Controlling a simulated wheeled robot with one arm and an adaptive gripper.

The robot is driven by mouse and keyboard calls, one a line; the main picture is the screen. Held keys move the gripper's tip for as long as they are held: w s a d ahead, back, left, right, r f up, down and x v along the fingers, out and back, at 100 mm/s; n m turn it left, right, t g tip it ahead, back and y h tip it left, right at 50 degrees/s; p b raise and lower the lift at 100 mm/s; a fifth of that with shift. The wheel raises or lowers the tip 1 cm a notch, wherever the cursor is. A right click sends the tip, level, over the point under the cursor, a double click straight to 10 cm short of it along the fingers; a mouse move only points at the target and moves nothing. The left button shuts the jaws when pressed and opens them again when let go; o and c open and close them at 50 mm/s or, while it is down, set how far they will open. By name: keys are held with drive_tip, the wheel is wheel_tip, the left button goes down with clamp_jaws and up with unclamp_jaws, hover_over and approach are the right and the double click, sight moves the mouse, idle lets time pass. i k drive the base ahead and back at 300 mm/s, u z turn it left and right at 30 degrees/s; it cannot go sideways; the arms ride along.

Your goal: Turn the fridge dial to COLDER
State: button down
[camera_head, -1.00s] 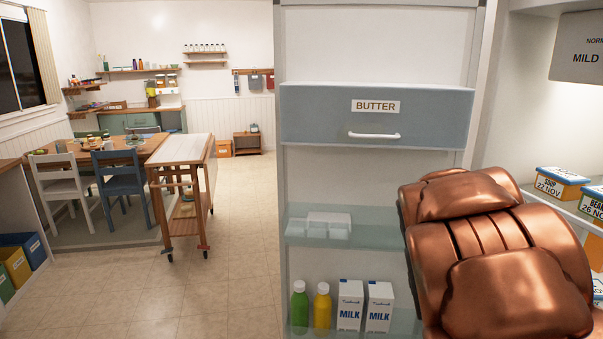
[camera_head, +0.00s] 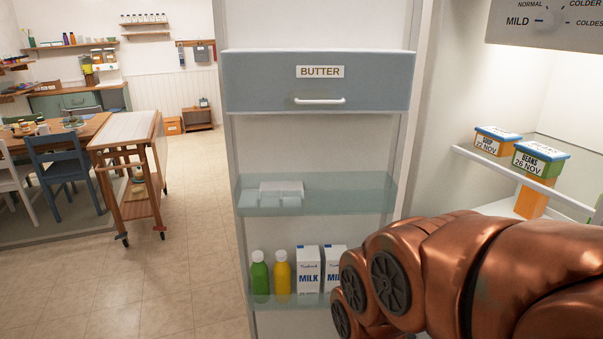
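The fridge dial (camera_head: 550,20) is on a grey panel (camera_head: 508,36) at the top right of the head view. The panel's upper part is cut off by the frame. MILD, NORMAL, COLDER and part of COLDEST can be read around the dial. A small blue mark shows on the MILD side, but I cannot tell for sure where the dial points. My copper arm fills the lower right, below the panel and apart from it in the picture. Its end is not recognisable, and no gripper fingers show.
The open fridge door stands in the middle, with a butter compartment (camera_head: 319,82), a green bottle (camera_head: 260,275), a yellow bottle (camera_head: 282,275) and milk cartons (camera_head: 308,270). Soup (camera_head: 497,141) and beans (camera_head: 540,160) tubs sit on the inner shelf. Open floor and a trolley (camera_head: 130,175) lie left.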

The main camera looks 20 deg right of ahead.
sight(546, 21)
drive_tip(key=u, duration=1.4)
drive_tip(key=i, duration=1)
drive_tip(key=z, duration=4.3)
